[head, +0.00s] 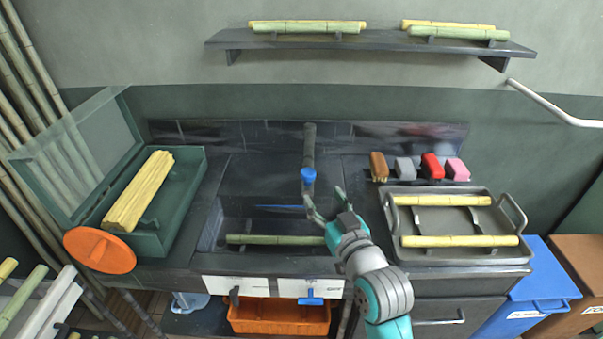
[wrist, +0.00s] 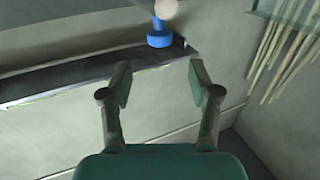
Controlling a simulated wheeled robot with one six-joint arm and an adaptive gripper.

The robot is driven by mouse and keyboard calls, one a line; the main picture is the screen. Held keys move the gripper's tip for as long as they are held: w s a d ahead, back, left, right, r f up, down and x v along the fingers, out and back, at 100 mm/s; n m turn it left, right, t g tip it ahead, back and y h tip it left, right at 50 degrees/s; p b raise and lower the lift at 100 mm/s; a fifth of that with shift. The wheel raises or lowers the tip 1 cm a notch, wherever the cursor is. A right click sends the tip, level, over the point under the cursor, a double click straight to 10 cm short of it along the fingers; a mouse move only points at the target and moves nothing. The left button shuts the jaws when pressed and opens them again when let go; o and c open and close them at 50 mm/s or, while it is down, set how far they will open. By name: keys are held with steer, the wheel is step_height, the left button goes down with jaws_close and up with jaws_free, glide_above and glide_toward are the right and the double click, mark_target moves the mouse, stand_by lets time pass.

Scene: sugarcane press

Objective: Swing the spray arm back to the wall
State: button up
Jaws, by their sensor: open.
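The spray arm (head: 309,142) is a dark tube that reaches out from the backsplash over the sink. It has a blue nozzle (head: 308,176) at its near end. The sink (head: 212,232) lies below it, with a green cane across it. My gripper (head: 326,203) is open and empty over the sink, a little nearer and to the right of the nozzle. In the wrist view the blue nozzle (wrist: 159,38) shows just beyond the gap between my open fingertips (wrist: 160,80). I see no contact between them.
A tray (head: 460,258) with yellow canes stands to the right on the counter. Several brushes (head: 405,168) lie behind it. A green lidded box (head: 180,220) with yellow cane stands to the left. A shelf (head: 370,41) with canes hangs above.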

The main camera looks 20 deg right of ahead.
mark_target(310, 178)
steer(key=w, duration=1)
steer(key=shift+w+a, duration=0.15)
steer(key=shift+a, duration=0.2)
jaws_close()
